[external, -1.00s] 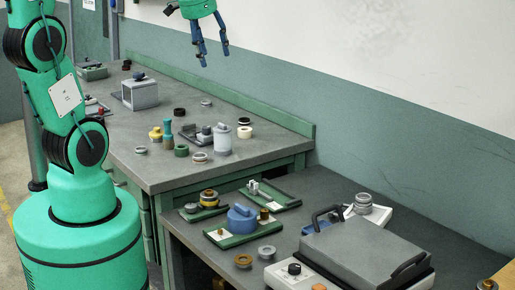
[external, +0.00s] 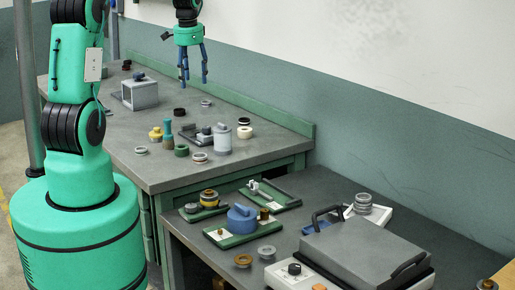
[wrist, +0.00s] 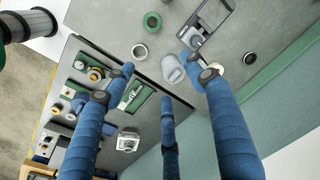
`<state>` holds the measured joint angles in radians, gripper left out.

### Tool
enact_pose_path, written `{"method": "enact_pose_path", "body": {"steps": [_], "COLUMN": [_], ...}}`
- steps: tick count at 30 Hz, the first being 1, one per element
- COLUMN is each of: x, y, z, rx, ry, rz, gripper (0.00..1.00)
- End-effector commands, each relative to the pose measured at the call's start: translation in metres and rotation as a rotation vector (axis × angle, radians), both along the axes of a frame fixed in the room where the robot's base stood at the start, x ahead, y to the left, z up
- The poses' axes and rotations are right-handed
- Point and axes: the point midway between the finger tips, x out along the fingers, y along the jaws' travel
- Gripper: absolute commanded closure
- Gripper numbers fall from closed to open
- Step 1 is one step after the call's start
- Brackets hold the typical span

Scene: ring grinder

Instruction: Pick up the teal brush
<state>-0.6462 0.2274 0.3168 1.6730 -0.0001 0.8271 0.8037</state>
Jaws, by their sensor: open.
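The teal brush (external: 168,128) stands upright on the back workbench in the external view, with a teal handle above and brownish bristles at the bottom. A yellow piece is close on its left and a green ring just to its right. I cannot make out the brush in the wrist view. My gripper (external: 194,80) hangs above the back workbench with its blue fingers pointing down, open and empty. In the picture it is above and right of the brush, clearly apart from it. The spread fingers also show in the wrist view (wrist: 158,78).
Near the brush are the yellow piece (external: 155,135), green ring (external: 181,150), grey ring (external: 200,158) and grey cylinder (external: 222,139). A grey box (external: 139,95) stands farther left. The lower front bench holds green trays (external: 236,238) and a large grey machine (external: 352,252).

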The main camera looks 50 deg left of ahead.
Motion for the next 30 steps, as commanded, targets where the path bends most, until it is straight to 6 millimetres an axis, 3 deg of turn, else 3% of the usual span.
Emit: {"method": "enact_pose_path", "body": {"steps": [6,12,18,30], "x": [-0.011,-0.026,-0.034,-0.034], "y": [0.067,0.109,0.127,0.128], "z": [-0.057,-0.101,-0.121,-0.124], "rx": [-0.027,-0.047,-0.057,-0.057], "ry": [0.044,0.068,0.079,0.08], "rz": [-0.014,-0.029,-0.038,-0.04], "gripper": [0.44,0.44,0.44,0.44]}}
